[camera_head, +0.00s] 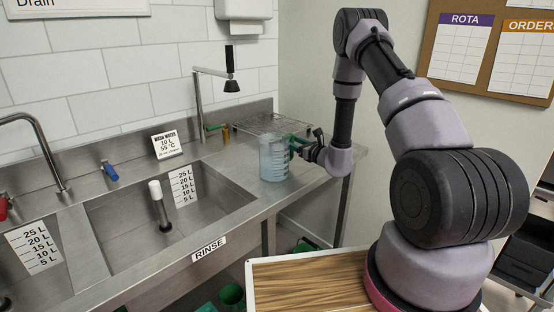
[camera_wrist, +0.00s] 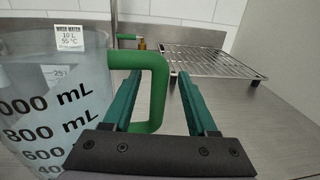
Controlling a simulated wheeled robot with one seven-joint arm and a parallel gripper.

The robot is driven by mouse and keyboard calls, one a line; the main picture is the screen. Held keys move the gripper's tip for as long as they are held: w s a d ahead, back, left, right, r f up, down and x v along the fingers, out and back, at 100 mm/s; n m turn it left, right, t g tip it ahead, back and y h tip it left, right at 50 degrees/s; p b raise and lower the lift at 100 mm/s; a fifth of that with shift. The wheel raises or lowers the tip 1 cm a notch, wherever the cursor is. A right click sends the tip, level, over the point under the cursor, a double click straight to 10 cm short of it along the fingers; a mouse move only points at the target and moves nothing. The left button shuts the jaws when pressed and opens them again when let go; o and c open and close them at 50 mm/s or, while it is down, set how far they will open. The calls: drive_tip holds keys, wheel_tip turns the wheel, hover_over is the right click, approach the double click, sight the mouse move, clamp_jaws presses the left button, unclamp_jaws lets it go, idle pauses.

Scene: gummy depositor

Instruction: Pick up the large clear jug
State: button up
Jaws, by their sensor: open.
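The large clear jug (camera_head: 273,160) stands upright on the steel counter, right of the rinse basin. It has dark volume marks and a green handle. In the wrist view the jug (camera_wrist: 50,110) fills the left side, and its green handle (camera_wrist: 158,90) reaches right, in between the two fingers. My gripper (camera_head: 294,145) is at the jug's right side at handle height. In the wrist view my gripper (camera_wrist: 165,95) has its teal fingers apart, with the handle's upright part between them. I cannot tell whether either finger touches the handle.
A wire rack (camera_head: 270,124) lies on the counter behind the jug; it also shows in the wrist view (camera_wrist: 215,62). A tap (camera_head: 200,100) rises behind the counter. The rinse basin (camera_head: 130,240) with a white-topped standpipe (camera_head: 157,192) is left. A wall is close on the right.

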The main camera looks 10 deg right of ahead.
clamp_jaws()
idle(1.4)
